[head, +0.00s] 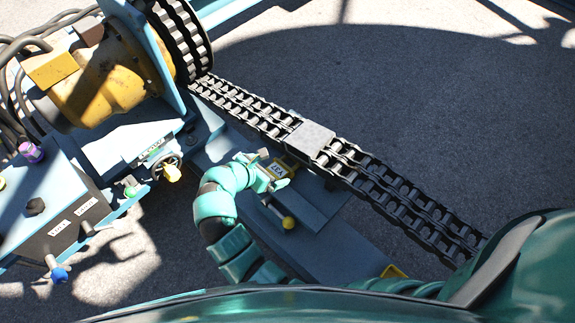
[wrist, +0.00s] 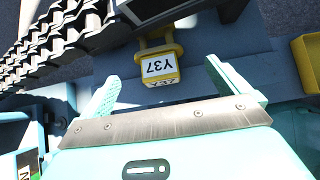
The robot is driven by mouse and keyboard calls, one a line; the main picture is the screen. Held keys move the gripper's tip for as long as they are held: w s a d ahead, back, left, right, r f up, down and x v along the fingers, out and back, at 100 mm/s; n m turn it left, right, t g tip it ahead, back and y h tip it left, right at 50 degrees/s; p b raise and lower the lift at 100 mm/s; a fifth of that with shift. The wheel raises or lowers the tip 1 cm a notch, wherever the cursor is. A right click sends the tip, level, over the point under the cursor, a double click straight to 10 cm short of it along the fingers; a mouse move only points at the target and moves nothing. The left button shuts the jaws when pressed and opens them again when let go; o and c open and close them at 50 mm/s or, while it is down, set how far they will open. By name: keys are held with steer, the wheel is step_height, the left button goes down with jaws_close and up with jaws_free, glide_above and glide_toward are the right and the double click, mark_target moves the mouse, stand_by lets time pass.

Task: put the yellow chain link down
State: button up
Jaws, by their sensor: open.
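The yellow chain link (wrist: 158,66), a yellow piece with a loop and a white face marked Y37, sits on the blue frame just beyond my fingertips in the wrist view. In the head view the link (head: 281,168) shows beside the tips of my gripper (head: 265,174), below the chain. My gripper (wrist: 162,72) is open, with one finger on each side of the link and a gap to both. Nothing is held between the fingers. The link's underside is hidden, so I cannot tell exactly how it rests.
A double-row chain (head: 255,112) with a grey plate (head: 310,139) runs from the reel (head: 178,35) to the lower right, close to my gripper. A yellow-knobbed lever (head: 288,222) stands nearby. A yellow tray (wrist: 308,58) lies at right in the wrist view. A control box (head: 60,215) stands left.

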mark_target(284, 164)
steer(key=b+x, duration=0.1)
steer(key=x, duration=0.4)
steer(key=b+x, duration=0.2)
steer(key=x, duration=0.3)
steer(key=shift+w, duration=0.4)
steer(key=c, duration=1.3)
steer(key=shift+r+p, duration=0.25)
steer(key=shift+p, duration=0.3)
